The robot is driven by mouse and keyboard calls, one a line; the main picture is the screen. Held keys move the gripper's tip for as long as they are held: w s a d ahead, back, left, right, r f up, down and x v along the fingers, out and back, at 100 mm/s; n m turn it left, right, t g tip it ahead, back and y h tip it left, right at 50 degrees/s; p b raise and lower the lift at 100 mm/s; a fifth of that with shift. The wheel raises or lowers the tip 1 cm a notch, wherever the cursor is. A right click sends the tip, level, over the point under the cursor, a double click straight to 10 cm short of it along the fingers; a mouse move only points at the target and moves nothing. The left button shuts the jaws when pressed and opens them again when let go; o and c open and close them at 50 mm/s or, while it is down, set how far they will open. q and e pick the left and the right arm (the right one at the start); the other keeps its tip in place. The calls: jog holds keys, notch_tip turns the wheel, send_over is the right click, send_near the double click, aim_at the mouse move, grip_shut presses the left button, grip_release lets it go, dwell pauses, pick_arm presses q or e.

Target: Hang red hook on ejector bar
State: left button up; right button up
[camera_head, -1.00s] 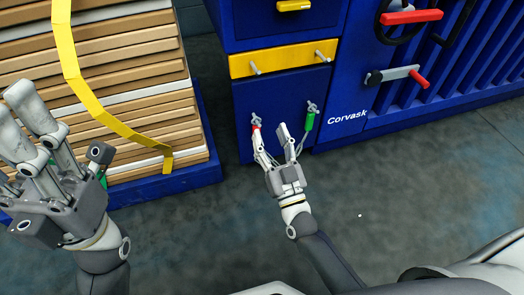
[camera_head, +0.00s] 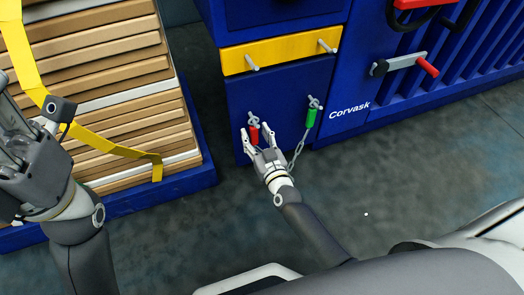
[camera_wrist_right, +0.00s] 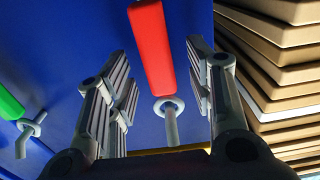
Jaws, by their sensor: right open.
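The red hook (camera_head: 254,136) hangs at a metal eyelet on the lower blue cabinet front. My right gripper (camera_head: 255,131) is open, with its fingers on either side of the red hook. In the right wrist view the red hook (camera_wrist_right: 153,45) and its metal ring (camera_wrist_right: 168,106) lie between the open fingers (camera_wrist_right: 160,85), with gaps on both sides. A yellow bar (camera_head: 285,54) with two metal pegs crosses the cabinet above; it may be the ejector bar. My left gripper (camera_head: 30,105) is at the left edge, partly cut off, its visible fingers apart.
A stack of boards (camera_head: 110,100) with a yellow strap (camera_head: 110,146) stands on a blue base at left. A red-handled lever (camera_head: 405,65) is at right. Floor in front is clear.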

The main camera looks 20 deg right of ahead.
jog(key=shift+w+b, duration=0.3)
jog(key=shift+w, duration=0.95)
jog(key=shift+c, duration=0.5)
grip_shut()
